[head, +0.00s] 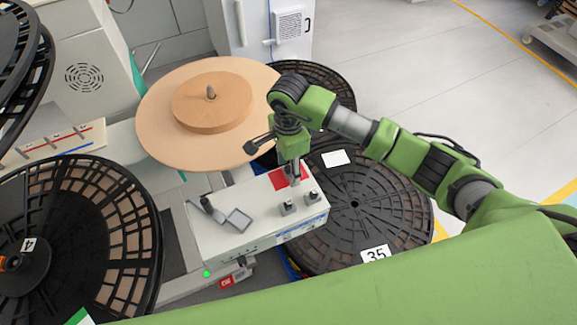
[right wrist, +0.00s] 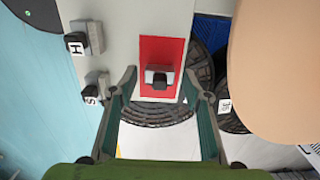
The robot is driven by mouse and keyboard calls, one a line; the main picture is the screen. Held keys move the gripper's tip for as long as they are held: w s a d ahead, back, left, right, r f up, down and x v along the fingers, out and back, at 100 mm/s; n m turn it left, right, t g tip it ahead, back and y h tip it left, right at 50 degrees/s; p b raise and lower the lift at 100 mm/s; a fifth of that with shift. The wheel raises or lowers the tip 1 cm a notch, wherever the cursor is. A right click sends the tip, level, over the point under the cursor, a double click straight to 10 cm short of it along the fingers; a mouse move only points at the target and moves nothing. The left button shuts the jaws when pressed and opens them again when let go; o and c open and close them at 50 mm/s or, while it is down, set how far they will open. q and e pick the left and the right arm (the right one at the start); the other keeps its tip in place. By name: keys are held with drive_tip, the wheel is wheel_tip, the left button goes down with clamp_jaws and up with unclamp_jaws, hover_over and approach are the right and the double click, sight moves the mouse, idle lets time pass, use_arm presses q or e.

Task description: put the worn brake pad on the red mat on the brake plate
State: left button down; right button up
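The red mat (head: 279,180) lies on top of the white box near its far right end. The worn brake pad, a grey block with a black knob (right wrist: 160,78), sits on the red mat (right wrist: 162,50) in the right wrist view. In the head view my right gripper (head: 293,177) hides most of it. My right gripper (right wrist: 158,78) is open, pointing down over the mat, its fingers on either side of the pad and apart from it. A grey square plate (head: 239,220), which looks like the brake plate, is bare on the box's left part. My left gripper is not in view.
Two more black-knobbed pads, marked H (right wrist: 76,44) and S (right wrist: 91,97), stand on the white box (head: 258,237) near the mat. A black-handled lever (head: 207,205) is beside the plate. Large black reels and a tan roll (head: 212,100) surround the box.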

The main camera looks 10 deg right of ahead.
sight(289, 167)
drive_tip(key=shift+r, duration=0.1)
drive_tip(key=shift+r+p, duration=0.2)
drive_tip(key=shift+p, duration=0.1)
wheel_tip(289, 167, up, 12)
drive_tip(key=p, duration=0.6)
drive_tip(key=shift+f, duration=0.1)
